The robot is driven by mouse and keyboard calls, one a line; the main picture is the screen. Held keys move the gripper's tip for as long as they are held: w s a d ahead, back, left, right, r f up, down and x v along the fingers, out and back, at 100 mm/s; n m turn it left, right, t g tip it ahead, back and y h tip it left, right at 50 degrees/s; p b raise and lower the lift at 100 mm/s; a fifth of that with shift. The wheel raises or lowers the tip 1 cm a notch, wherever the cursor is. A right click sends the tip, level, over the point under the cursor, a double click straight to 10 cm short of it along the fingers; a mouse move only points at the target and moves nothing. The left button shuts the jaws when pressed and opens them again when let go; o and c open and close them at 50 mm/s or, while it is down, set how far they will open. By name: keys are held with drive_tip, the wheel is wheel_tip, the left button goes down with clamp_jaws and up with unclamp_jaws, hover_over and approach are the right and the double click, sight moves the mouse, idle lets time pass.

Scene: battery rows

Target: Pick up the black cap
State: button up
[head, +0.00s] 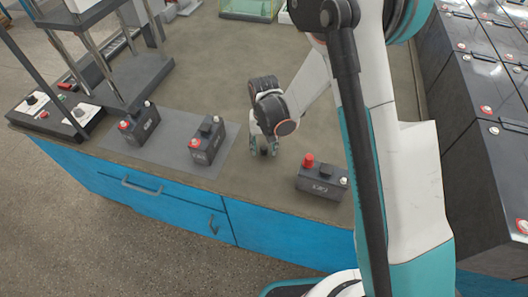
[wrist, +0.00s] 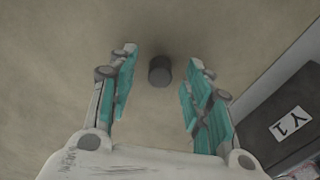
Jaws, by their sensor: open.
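The black cap (wrist: 160,70) is a small dark cylinder on the bench top. In the wrist view it shows between my two teal-padded fingers, with a gap on each side. In the head view the cap (head: 264,152) is a small dark spot between the fingertips, mostly hidden. My gripper (head: 262,146) is open and points down over the cap. The gripper (wrist: 161,66) holds nothing. How far the tips are above the bench is hard to tell.
A dark battery (head: 322,186) with a red cap stands right of my gripper; its labelled face (wrist: 287,125) shows in the wrist view. Two more batteries (head: 139,124) (head: 207,140) stand on a grey mat (head: 175,152) to the left. Bare bench lies behind.

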drive_tip(key=c, duration=0.8)
drive_tip(key=shift+c, duration=0.2)
